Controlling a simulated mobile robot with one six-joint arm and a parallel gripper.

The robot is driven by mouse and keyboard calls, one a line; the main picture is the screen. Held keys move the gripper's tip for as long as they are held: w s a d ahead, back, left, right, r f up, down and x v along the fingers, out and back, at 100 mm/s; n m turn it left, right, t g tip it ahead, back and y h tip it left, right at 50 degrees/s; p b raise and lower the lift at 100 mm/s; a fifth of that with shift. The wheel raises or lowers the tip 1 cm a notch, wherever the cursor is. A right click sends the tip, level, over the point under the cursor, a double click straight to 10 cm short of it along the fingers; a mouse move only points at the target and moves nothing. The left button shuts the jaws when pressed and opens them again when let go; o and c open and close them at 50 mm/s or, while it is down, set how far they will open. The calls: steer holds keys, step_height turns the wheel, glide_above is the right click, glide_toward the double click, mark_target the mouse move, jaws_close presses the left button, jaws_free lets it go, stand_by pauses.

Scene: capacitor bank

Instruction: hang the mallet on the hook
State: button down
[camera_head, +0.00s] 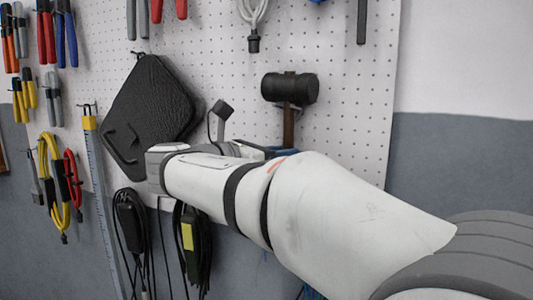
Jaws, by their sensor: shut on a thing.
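The mallet (290,90) has a black cylindrical head and a brown handle. It is upright, head up, in front of the white pegboard right of centre. The lower end of its handle goes down behind my white arm. My gripper (284,151) is mostly hidden behind the arm's wrist, with only a small dark and blue part showing at the handle. It is shut on the mallet's handle. I cannot make out which hook is meant, nor whether the mallet's head touches the board.
The pegboard (345,100) is bare around the mallet and to its right. A black case (150,105) hangs left of my wrist. Pliers, a blue ruler (100,190) and cable coils (195,245) hang farther left and below. A grey cable (253,25) hangs above.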

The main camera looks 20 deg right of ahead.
steer(key=c, duration=1.6)
jaws_free()
steer(key=shift+w, duration=0.1)
steer(key=shift+c, duration=0.2)
steer(key=o, duration=0.3)
steer(key=shift+w+d+f, duration=0.1)
steer(key=shift+w, duration=0.05)
steer(key=shift+o, duration=0.8)
